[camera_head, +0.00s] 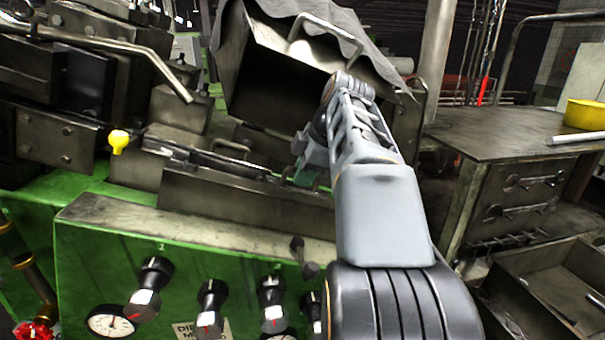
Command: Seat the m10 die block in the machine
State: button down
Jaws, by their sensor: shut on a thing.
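My gripper (302,160) is at the end of my arm, over the machine's bed right of its middle, seen from behind and partly covered by my own wrist. It is shut on a small grey-green block (302,178), which I take for the m10 die block; its marking cannot be read. The green machine (110,258) fills the left and middle, with a dark metal bed (225,195) below the gripper. Whether the block touches the bed is hidden, and I cannot make out a seat for it.
A raised metal hood (265,75) with a handle stands behind my gripper. A bent bar (150,55) and a yellow knob (119,141) are at the left. Black knobs (211,300) line the front panel. A metal bench (500,135) with a yellow bowl (588,114) stands right.

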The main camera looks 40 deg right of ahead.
jog(key=shift+a+f, duration=0.1)
jog(key=shift+f, duration=0.05)
dwell(0.3)
jog(key=c, duration=1.1)
grip_release()
jog(key=shift+f, duration=0.1)
jog(key=o, duration=0.4)
jog(key=shift+w+f, duration=0.1)
jog(key=shift+f, duration=0.05)
jog(key=shift+o, duration=0.9)
jog(key=shift+p+v, duration=0.6)
jog(key=shift+v, duration=0.45)
jog(key=shift+s+d+r+p, duration=0.1)
jog(key=shift+d+r+p, duration=0.2)
jog(key=shift+r+p, duration=0.5)
jog(key=shift+s+d+r+p, duration=0.1)
jog(key=shift+d+r+p, duration=0.25)
jog(key=shift+r+p, duration=0.4)
jog(key=shift+s+d+r+p, duration=0.1)
jog(key=shift+d+r+p, duration=0.2)
jog(key=shift+r+p, duration=0.5)
jog(key=shift+r, duration=0.1)
